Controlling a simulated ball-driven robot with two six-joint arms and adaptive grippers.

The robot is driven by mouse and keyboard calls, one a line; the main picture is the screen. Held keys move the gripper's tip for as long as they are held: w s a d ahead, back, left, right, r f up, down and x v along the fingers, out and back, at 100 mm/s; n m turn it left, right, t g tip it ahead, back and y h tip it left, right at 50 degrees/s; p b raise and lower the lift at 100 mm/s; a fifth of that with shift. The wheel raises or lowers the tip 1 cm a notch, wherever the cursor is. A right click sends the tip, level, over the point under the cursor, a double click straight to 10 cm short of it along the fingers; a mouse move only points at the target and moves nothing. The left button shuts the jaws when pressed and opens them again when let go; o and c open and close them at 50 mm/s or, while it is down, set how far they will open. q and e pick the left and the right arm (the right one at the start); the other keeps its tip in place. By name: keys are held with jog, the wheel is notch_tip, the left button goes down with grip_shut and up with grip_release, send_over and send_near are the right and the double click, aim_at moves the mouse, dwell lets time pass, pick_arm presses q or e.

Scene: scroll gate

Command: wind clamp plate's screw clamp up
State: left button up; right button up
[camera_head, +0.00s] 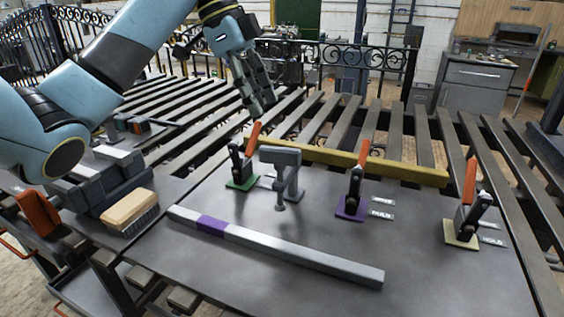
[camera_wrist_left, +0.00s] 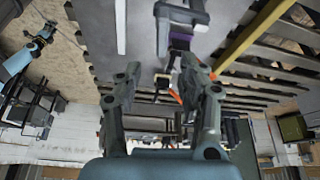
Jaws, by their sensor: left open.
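The screw clamp (camera_head: 287,165) is a grey bracket with a vertical spindle, upright on the dark flat clamp plate (camera_head: 440,285). I cannot tell whether the spindle's foot touches the plate. My left gripper (camera_head: 263,104) is open and empty, above and behind the clamp, beyond the green-based toggle clamp. In the left wrist view, its two fingers (camera_wrist_left: 162,68) are spread apart, and the grey screw clamp (camera_wrist_left: 182,14) shows at the top, partly cut off. My right gripper is not in view.
Toggle clamps with orange handles stand on green (camera_head: 242,182), purple (camera_head: 350,208) and yellow (camera_head: 461,234) bases. A grey bar with a purple band (camera_head: 300,254) lies in front. A yellow rail (camera_head: 350,163) runs behind. A wooden brush (camera_head: 130,210) lies left.

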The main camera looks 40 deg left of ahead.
aim_at(279, 148)
pick_arm(q)
jog(key=b+x, duration=0.1)
jog(key=x, duration=0.1)
jog(key=shift+a+f+b, duration=0.1)
jog(key=shift+f+b, duration=0.2)
jog(key=shift+b, duration=0.05)
jog(key=b+x, duration=0.3)
jog(key=x, duration=0.3)
jog(key=shift+w+f+b, duration=0.15)
jog(key=shift+f+b, duration=0.05)
jog(key=shift+b, duration=0.1)
jog(key=shift+w+d+f, duration=0.15)
jog(key=shift+d+f, duration=0.4)
jog(key=shift+f, duration=0.2)
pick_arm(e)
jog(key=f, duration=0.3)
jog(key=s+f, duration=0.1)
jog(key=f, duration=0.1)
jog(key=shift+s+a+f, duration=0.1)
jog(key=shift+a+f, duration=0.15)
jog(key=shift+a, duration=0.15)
pick_arm(q)
grip_shut()
